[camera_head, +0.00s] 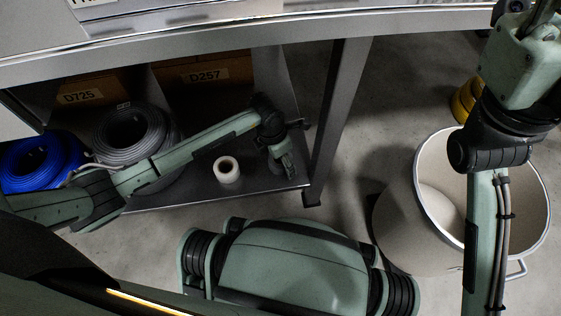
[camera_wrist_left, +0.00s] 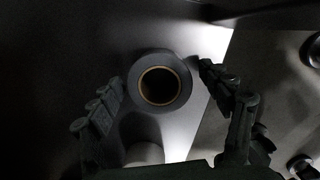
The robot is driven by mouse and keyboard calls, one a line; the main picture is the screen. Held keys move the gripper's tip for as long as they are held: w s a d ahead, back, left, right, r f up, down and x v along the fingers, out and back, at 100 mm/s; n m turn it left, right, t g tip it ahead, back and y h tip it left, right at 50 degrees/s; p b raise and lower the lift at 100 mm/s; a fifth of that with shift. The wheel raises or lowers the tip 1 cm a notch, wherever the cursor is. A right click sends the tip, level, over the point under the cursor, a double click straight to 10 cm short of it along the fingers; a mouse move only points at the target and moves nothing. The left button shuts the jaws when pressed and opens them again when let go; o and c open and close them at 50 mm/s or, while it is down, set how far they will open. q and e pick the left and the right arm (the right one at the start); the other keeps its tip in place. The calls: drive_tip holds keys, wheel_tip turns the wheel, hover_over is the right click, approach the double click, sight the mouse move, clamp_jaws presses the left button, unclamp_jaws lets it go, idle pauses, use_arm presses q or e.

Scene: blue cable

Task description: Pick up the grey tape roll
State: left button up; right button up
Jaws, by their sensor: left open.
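In the left wrist view the grey tape roll (camera_wrist_left: 184,82) faces the camera, with a brown ring around its dark hole. My left gripper (camera_wrist_left: 160,76) is open, one finger to the left of the roll and one to the right. There is a visible gap on each side. In the head view my left gripper (camera_head: 287,168) is low over the shelf's right end, beside a pale tape roll (camera_head: 228,177). I cannot make out the grey roll there; the arm or gripper may hide it. My right gripper is out of view.
The metal shelf (camera_head: 200,198) holds a blue cable coil (camera_head: 40,160), a grey cable coil (camera_head: 132,130) and cardboard boxes (camera_head: 205,72). A table leg (camera_head: 335,120) stands just right of my left gripper. A large pale bin (camera_head: 420,225) stands at right, with yellow rolls (camera_head: 465,100) behind.

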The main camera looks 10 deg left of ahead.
use_arm(q)
drive_tip(key=shift+c, duration=0.2)
drive_tip(key=c, duration=1.2)
drive_tip(key=shift+r, duration=0.15)
